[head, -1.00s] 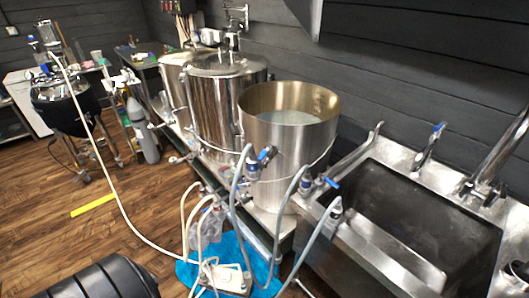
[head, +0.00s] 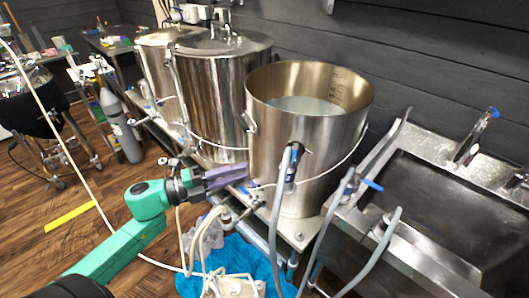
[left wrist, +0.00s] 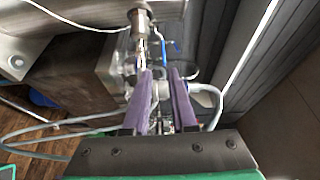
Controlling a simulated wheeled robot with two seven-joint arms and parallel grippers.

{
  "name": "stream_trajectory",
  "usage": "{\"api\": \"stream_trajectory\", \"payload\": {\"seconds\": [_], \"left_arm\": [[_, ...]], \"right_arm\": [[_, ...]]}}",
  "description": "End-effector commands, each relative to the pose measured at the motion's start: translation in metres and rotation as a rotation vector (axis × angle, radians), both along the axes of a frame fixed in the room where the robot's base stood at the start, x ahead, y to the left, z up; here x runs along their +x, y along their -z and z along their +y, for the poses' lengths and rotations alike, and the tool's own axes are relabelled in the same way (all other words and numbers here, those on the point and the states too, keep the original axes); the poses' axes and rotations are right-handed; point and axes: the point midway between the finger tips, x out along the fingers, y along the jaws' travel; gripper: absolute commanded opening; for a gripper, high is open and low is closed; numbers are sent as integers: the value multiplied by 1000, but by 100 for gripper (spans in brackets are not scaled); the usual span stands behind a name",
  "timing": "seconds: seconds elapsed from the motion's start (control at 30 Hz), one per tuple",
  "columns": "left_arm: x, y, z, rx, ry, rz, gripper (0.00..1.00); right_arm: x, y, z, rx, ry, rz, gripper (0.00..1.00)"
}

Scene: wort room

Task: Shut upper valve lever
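The upper valve (head: 290,168) is on the front of the open steel kettle (head: 310,140), with a grey hose on it. Its blue lever (head: 297,149) shows only as a small blue piece near the top of the hose. A second blue lever (head: 372,184) is lower and to the right. My left gripper (head: 243,174) is in front of the kettle, left of the upper valve and apart from it. In the left wrist view, its purple fingers (left wrist: 164,85) are apart with nothing held. A valve fitting (left wrist: 140,24) and a blue lever (left wrist: 163,42) lie beyond the fingertips; I cannot tell which valve this is.
Grey hoses (head: 318,228) hang in front of the kettle and bench. A steel sink (head: 440,195) stands at the right. Pale hoses and a blue cloth (head: 240,258) lie below my left arm. Lidded kettles (head: 215,90) stand behind.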

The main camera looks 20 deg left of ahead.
Motion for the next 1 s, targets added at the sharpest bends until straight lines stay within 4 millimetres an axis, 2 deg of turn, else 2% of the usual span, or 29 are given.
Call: {"api": "stream_trajectory", "payload": {"seconds": [0.17, 0.33, 0.6, 0.73, 0.97, 1.0], "left_arm": [[19, -6, -19, 0, 3, -7, 25], [50, -8, -47, -6, -1, -6, 25], [94, -6, -89, -6, -4, -2, 25], [103, -4, -99, -6, -3, -1, 25], [104, -2, -100, -4, -3, 1, 25], [104, -2, -100, -4, -3, 0, 17]], "right_arm": [[-7, -9, -16, -22, 2, 12, 51], [-17, -19, -26, -36, 5, 27, 51], [-10, -34, -17, -24, 4, 16, 51], [-9, -35, -9, -12, 4, 15, 51], [-9, -35, -9, -13, 3, 14, 51], [-8, -35, -9, -13, 2, 13, 51]]}}
